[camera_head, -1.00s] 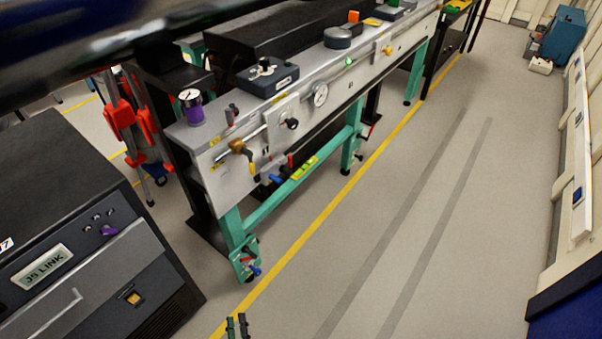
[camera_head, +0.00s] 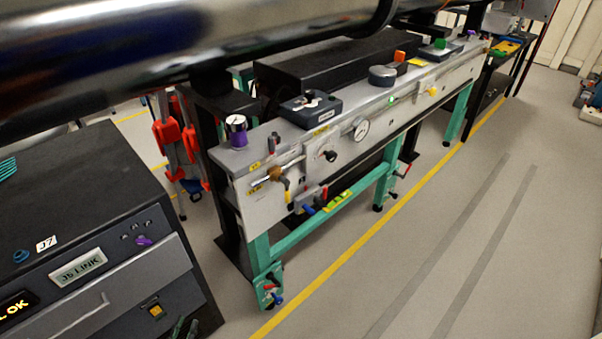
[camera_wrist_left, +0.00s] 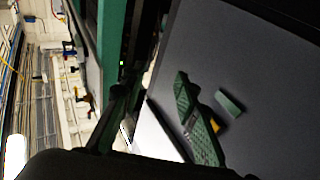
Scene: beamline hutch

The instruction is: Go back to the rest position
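My left gripper (camera_head: 185,328) shows only as two dark green fingertips at the bottom edge of the head view, with a small gap between them. They are in front of the dark cabinet's lower front, near its amber switch (camera_head: 156,311). No object shows between them. In the left wrist view, green textured finger parts (camera_wrist_left: 203,140) stand before a dark surface. My right gripper is not in view in either camera.
The dark cabinet (camera_head: 90,165) stands at left. A long bench (camera_head: 240,187) with gauges, valves and green legs runs to the upper right. A large shiny pipe (camera_head: 180,45) crosses above. Grey floor (camera_head: 480,270) is clear right of the yellow line.

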